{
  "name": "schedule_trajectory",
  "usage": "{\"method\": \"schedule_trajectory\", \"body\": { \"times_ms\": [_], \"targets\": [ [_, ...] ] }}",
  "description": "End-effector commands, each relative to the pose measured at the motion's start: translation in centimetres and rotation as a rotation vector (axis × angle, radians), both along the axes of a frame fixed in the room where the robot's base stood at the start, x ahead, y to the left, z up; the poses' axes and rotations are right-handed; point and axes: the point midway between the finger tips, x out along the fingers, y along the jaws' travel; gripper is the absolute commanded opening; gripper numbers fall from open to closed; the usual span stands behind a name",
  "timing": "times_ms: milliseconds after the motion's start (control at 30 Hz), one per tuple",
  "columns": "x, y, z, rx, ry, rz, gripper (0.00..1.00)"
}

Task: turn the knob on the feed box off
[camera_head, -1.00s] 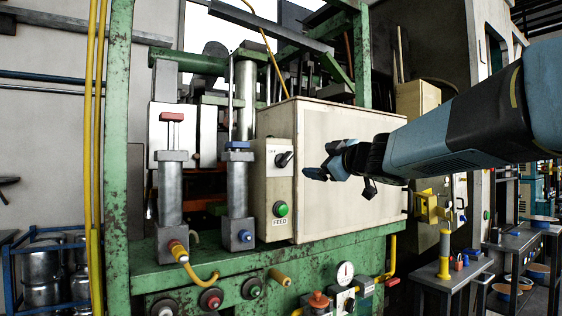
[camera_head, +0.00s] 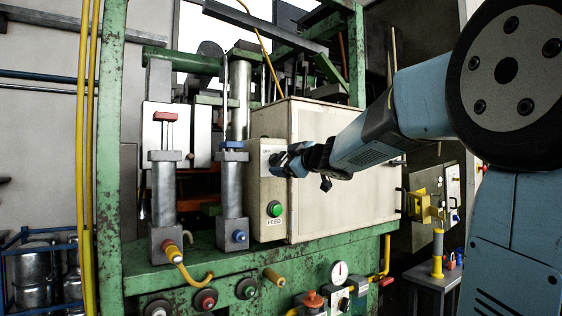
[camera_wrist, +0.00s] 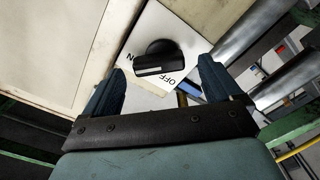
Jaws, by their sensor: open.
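The feed box (camera_head: 263,185) is a narrow beige box with a green button (camera_head: 274,209) above a FEED label. In the wrist view its black knob (camera_wrist: 160,58) sits on a white plate (camera_wrist: 185,33) marked ON at the left and OFF at the lower right. The knob's bar lies roughly crosswise in that view, with a pale line along it; which mark it points at is hard to tell. My gripper (camera_wrist: 161,68) is open, one finger on either side of the knob; contact is not clear. In the head view my gripper (camera_head: 283,160) covers the knob.
A large beige cabinet (camera_head: 335,180) stands right beside the feed box. A metal cylinder with a blue top (camera_head: 232,185) stands close on its left. A green ledge (camera_head: 215,262) with hoses, buttons and a gauge (camera_head: 339,270) runs below.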

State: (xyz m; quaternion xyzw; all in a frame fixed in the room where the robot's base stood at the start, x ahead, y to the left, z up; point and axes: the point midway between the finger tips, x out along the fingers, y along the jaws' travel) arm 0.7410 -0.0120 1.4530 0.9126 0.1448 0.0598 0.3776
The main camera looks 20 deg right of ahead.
Motion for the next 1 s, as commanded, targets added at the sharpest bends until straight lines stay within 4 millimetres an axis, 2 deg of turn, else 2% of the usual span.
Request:
{"method": "schedule_trajectory", "body": {
  "times_ms": [200, 567, 1000],
  "targets": [
    [1.8, 0.5, 0.0, -0.001, 0.000, -0.001, 0.92],
    [2.0, 0.6, 0.0, -0.001, 0.000, -0.001, 0.92],
    [2.0, 0.6, 0.0, -0.001, 0.000, -0.001, 0.49]
  ]
}}
